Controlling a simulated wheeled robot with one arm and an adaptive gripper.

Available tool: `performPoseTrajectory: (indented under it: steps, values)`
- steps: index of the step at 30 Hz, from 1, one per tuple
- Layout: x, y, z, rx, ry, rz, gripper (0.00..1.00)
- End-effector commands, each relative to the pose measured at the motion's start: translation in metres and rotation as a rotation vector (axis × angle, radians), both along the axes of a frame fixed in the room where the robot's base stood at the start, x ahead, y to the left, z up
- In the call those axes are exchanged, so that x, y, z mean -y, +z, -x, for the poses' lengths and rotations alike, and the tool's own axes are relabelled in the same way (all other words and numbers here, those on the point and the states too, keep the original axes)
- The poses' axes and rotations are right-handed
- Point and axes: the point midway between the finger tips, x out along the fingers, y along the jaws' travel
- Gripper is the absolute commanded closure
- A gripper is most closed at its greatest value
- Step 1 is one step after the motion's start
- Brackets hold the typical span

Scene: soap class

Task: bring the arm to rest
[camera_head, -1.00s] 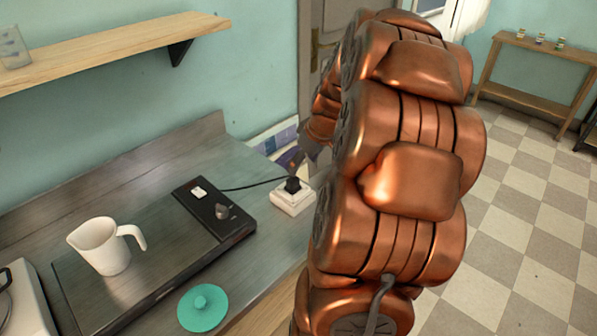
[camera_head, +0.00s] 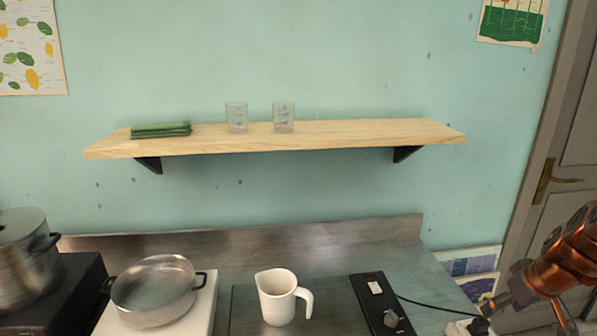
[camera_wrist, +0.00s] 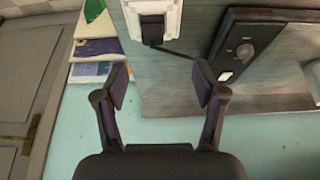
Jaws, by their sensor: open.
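My gripper (camera_wrist: 162,83) is open and empty in the wrist view, with its two dark fingers spread apart. A white wall-type socket (camera_wrist: 152,14) with a black plug shows beyond the fingertips. In the head view my copper arm (camera_head: 570,255) reaches in at the lower right edge, beside the door. Its end is near the right end of the counter, and the gripper is hard to make out there.
A white jug (camera_head: 276,297) and a black control panel (camera_head: 383,305) are on the counter. A pan (camera_head: 155,290) and a pot (camera_head: 25,260) stand at left.

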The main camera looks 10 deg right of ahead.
Motion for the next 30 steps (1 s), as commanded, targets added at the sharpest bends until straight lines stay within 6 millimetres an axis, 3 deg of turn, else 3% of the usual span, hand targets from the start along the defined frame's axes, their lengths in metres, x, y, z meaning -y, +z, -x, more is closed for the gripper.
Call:
performPoseTrajectory:
  steps: [8, 12, 18, 24, 30]
  values:
    - [-0.113, 0.003, -0.001, -0.106, 0.064, -0.074, 0.3]
    - [-0.171, 0.001, 0.016, -0.184, 0.082, -0.101, 0.3]
    - [-0.239, -0.002, 0.056, -0.3, 0.09, -0.109, 0.3]
    - [-0.285, -0.007, 0.109, -0.409, 0.078, -0.084, 0.3]
    - [-0.308, -0.013, 0.159, -0.496, 0.048, -0.039, 0.3]
